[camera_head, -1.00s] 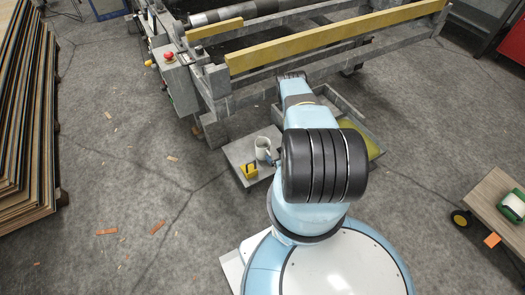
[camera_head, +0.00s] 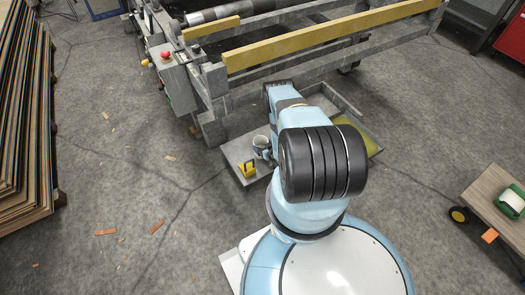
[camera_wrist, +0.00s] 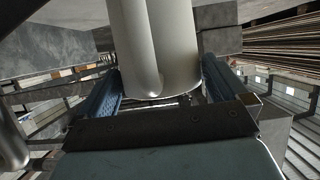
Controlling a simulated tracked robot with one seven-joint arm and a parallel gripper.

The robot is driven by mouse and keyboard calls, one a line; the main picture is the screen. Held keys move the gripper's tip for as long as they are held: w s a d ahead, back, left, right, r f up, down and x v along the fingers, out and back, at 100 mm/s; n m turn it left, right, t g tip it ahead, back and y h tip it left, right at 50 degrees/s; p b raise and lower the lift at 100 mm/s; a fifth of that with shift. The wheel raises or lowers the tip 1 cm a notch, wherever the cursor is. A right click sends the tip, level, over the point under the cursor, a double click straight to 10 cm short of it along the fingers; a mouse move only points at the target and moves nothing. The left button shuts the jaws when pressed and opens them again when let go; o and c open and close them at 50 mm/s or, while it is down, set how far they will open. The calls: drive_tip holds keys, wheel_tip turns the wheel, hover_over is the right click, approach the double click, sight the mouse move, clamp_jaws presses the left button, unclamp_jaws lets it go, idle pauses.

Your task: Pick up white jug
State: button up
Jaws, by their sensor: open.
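The white jug (camera_head: 261,142) stands on a low grey platform (camera_head: 235,152) below the machine frame in the head view. In the wrist view the jug (camera_wrist: 180,45) fills the upper middle, with its handle side facing the camera. My gripper (camera_wrist: 163,85) is open, with one blue-padded finger at each side of the jug. A thin gap seems to show beside the jug; I cannot tell whether either finger touches it. In the head view my arm hides most of my gripper.
A small yellow object (camera_head: 247,170) stands on the platform near the jug. A grey tray with a yellow-green floor (camera_head: 368,142) lies right of my arm. The machine frame (camera_head: 290,52) with yellow beams stands behind. A wooden cart (camera_head: 485,197) is at the right; veneer stacks (camera_head: 25,110) are left.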

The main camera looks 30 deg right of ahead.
drive_tip(key=shift+w, duration=0.1)
drive_tip(key=c, duration=1.2)
drive_tip(key=shift+c, duration=0.2)
drive_tip(key=shift+r, duration=0.15)
